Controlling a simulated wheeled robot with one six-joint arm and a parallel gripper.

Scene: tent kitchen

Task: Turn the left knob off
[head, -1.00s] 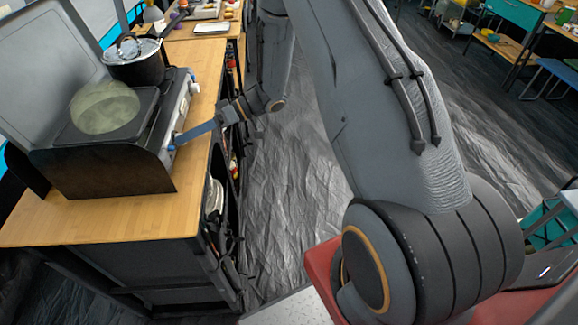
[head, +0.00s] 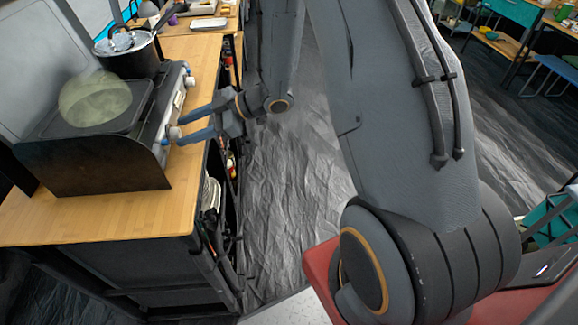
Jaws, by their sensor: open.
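The camping stove (head: 100,158) stands on the wooden counter at left, its front panel facing right toward my arm. A knob (head: 173,133) on the near end of that panel is pale with a blue part at its base. Another knob (head: 188,78) sits at the panel's far end. My gripper (head: 180,131) is open, its two blue-grey fingers reaching left to the near knob, one finger beyond it and one on the near side. I cannot tell whether the fingers touch the knob. The knob's exact turn angle is too small to read.
A lidded pot (head: 128,52) is on the far burner and a pale green translucent dome (head: 94,98) is over the near burner. The wooden counter (head: 95,217) is bare in front. The grey floor (head: 300,190) beside it is clear.

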